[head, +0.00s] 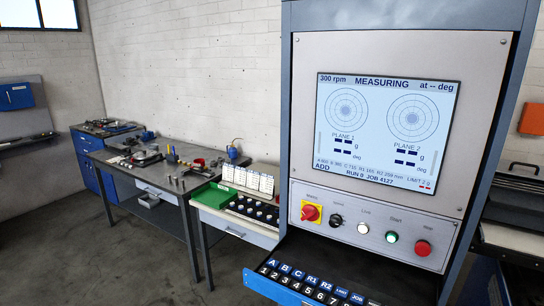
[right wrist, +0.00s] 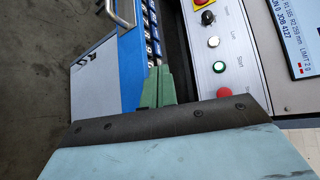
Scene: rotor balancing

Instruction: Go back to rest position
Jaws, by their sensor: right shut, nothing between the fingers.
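My right gripper (right wrist: 159,74) shows in the right wrist view with its green fingers shut together and nothing between them. Its tips are by the blue-edged key tray (right wrist: 133,60) and the left edge of the button panel (right wrist: 221,75). I cannot tell whether they touch anything. In the head view the balancing machine's cabinet (head: 387,48) stands at right, its screen (head: 385,131) reading "300 rpm MEASURING" and "RUN 0 JOB 4127". The green Start button (head: 391,237) looks bright. Neither gripper shows in the head view, and my left gripper is in no view.
A red rotary switch (head: 311,212) and a red button (head: 422,248) sit on the same panel. A key tray (head: 300,285) juts out below. A workbench (head: 158,177) with tools and a small stand with a green tray (head: 213,195) are at left. The floor in front is bare.

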